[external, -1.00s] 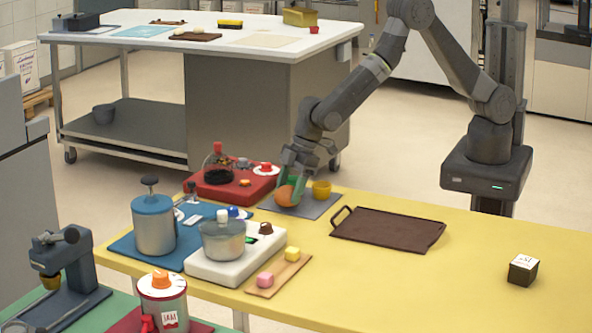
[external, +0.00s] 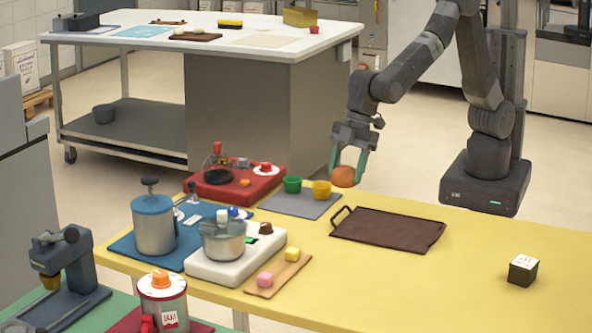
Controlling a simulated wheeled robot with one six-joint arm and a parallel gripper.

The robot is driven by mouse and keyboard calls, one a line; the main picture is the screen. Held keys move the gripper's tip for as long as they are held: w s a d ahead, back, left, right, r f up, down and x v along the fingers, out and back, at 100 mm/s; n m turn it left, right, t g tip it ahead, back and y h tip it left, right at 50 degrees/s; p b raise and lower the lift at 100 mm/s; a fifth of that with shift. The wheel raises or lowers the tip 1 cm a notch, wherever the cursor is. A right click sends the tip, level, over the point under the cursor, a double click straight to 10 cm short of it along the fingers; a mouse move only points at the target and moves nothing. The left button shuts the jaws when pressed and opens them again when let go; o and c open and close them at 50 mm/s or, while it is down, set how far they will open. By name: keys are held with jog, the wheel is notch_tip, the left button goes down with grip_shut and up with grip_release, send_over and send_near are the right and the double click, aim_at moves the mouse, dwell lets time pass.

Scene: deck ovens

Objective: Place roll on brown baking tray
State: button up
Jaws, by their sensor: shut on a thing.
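The roll (external: 343,177) is round and orange-brown. My gripper (external: 347,172) is shut on it and holds it in the air, above the far edge of the yellow table and to the right of the yellow cup. The brown baking tray (external: 388,229) is dark brown and rectangular, with a handle at its left end. It lies flat on the yellow table, nearer the camera and to the right of the roll. No item lies on it.
A small dark box with a white top (external: 523,269) stands at the right. Pots and boards crowd the left. The yellow table around the tray is clear.

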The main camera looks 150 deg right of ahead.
aim_at(387, 231)
jog(key=s+a+n+y+b, duration=0.1)
jog(key=s+a+n, duration=0.1)
jog(key=a, duration=0.8)
jog(key=shift+a+f+b, duration=0.25)
jog(key=shift+a+b, duration=0.05)
jog(key=shift+n, duration=0.3)
jog(key=f, duration=0.6)
jog(key=shift+a, duration=0.35)
jog(key=shift+f, duration=1.95)
jog(key=shift+f, duration=0.25)
jog(key=o, duration=0.9)
jog(key=shift+r, duration=0.1)
jog(key=shift+o, duration=0.2)
jog(key=shift+s+r, duration=0.1)
jog(key=shift+r, duration=0.3)
jog(key=v, duration=1.1)
jog(key=shift+s+r, duration=0.2)
jog(key=shift+s, duration=0.05)
